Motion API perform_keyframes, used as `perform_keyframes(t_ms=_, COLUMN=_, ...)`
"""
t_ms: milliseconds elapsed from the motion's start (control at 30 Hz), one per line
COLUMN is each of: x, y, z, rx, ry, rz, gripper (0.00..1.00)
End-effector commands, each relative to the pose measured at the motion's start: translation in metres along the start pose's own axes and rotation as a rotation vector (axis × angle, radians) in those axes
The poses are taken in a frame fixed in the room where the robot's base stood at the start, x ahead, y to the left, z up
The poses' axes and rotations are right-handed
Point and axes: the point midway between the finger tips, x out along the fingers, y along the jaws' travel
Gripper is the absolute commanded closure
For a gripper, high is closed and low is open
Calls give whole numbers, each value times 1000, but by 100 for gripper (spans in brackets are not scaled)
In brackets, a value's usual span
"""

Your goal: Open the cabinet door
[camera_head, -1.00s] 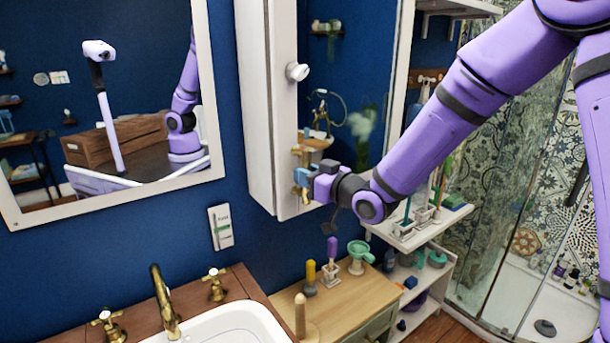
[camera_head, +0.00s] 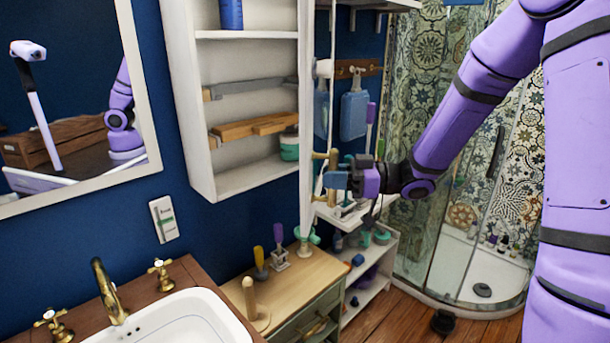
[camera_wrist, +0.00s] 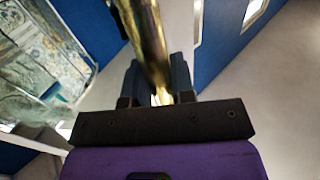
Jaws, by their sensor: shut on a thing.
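The white wall cabinet (camera_head: 204,100) hangs on the blue wall, and its inside shows. Its mirrored door (camera_head: 307,120) stands swung well out to the right, seen nearly edge-on in the head view. My gripper (camera_head: 332,180) is at the lower part of the door, shut on the brass handle (camera_head: 333,160). In the wrist view the brass handle (camera_wrist: 148,40) runs between the two fingers of my gripper (camera_wrist: 155,85). The fingertips are partly hidden behind the handle.
Inside the cabinet are a blue bottle (camera_head: 231,14), wooden-handled items (camera_head: 255,128) and a teal jar (camera_head: 289,145). A wooden counter (camera_head: 290,285) with small tools stands below. The sink (camera_head: 190,320) is at lower left, the glass shower (camera_head: 470,200) at right.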

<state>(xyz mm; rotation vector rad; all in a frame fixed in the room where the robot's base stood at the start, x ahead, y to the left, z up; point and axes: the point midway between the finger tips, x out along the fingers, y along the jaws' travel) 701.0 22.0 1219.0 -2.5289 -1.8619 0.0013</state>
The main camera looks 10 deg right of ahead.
Motion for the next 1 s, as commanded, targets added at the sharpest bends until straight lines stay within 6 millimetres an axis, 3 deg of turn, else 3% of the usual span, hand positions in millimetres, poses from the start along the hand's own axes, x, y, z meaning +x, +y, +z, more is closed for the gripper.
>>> perform_keyframes(t_ms=100, x=-15, y=0, z=0, rx=0, ry=1, rz=3, gripper=100)
perform_keyframes(t_ms=300, x=-28, y=0, z=0, rx=-1, ry=0, rz=2, gripper=100)
perform_keyframes(t_ms=733, x=-30, y=0, z=0, rx=-1, ry=1, rz=1, gripper=100)
perform_keyframes(t_ms=767, x=-30, y=0, z=0, rx=-1, ry=1, rz=1, gripper=75)
perform_keyframes(t_ms=867, x=-30, y=0, z=0, rx=-1, ry=0, rz=1, gripper=52)
perform_keyframes(t_ms=1000, x=-30, y=0, z=0, rx=-1, ry=0, rz=1, gripper=52)
